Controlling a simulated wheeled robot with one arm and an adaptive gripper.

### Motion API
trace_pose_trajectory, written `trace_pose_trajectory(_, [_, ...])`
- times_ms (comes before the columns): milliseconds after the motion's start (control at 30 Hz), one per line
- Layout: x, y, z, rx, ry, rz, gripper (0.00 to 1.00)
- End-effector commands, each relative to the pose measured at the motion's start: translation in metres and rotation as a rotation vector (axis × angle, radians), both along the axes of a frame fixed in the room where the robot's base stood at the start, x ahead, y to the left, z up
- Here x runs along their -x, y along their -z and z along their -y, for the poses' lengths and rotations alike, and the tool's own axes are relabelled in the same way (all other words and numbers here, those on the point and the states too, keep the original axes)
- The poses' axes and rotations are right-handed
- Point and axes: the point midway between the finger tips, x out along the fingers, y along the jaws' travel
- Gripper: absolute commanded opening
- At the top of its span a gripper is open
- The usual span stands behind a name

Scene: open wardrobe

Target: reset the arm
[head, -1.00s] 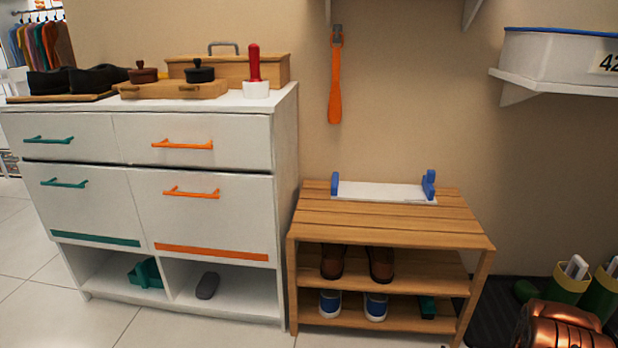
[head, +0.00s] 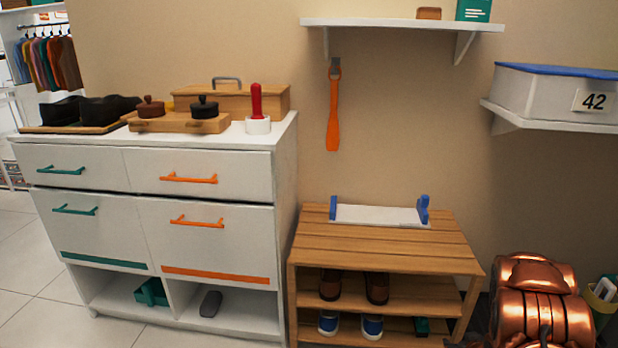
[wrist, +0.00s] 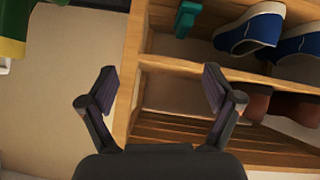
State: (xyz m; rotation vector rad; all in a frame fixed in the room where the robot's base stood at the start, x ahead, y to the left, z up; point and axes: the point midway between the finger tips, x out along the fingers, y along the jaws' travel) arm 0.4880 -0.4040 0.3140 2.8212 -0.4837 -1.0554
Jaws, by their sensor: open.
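My gripper (wrist: 157,92) shows in the wrist view with its two dark fingers spread apart and nothing between them. Past the fingers lies the wooden shoe rack, which appears turned over in that view. In the head view my copper-coloured arm (head: 535,300) rises at the lower right, to the right of the wooden shoe rack (head: 385,258). The gripper itself is not visible in the head view.
A white cabinet (head: 75,163) stands at the left with several items on top. Blue shoes (head: 372,327) and brown shoes (head: 377,287) sit in the rack. A wall shelf (head: 400,24) and a numbered box (head: 550,97) are above. Floor (head: 30,265) is clear at lower left.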

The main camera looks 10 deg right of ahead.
Motion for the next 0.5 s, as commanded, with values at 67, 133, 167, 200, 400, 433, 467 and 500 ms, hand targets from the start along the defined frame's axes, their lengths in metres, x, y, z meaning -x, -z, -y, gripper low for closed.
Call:
trace_pose_trajectory(67, [-0.005,-0.043,-0.003,0.016,0.002,-0.047,0.90])
trace_pose_trajectory(133, [-0.006,-0.070,-0.006,0.023,0.010,-0.091,0.90])
trace_pose_trajectory(167, [-0.006,-0.081,-0.008,0.026,0.012,-0.109,0.90])
trace_pose_trajectory(200, [-0.006,-0.096,-0.011,0.029,0.018,-0.135,0.90])
trace_pose_trajectory(400, [-0.004,-0.174,-0.032,0.035,0.045,-0.244,0.90])
trace_pose_trajectory(433, [-0.002,-0.185,-0.037,0.033,0.050,-0.261,0.90])
trace_pose_trajectory(467, [-0.002,-0.197,-0.041,0.033,0.054,-0.273,0.90])
trace_pose_trajectory(500, [0.000,-0.213,-0.048,0.030,0.060,-0.294,0.90])
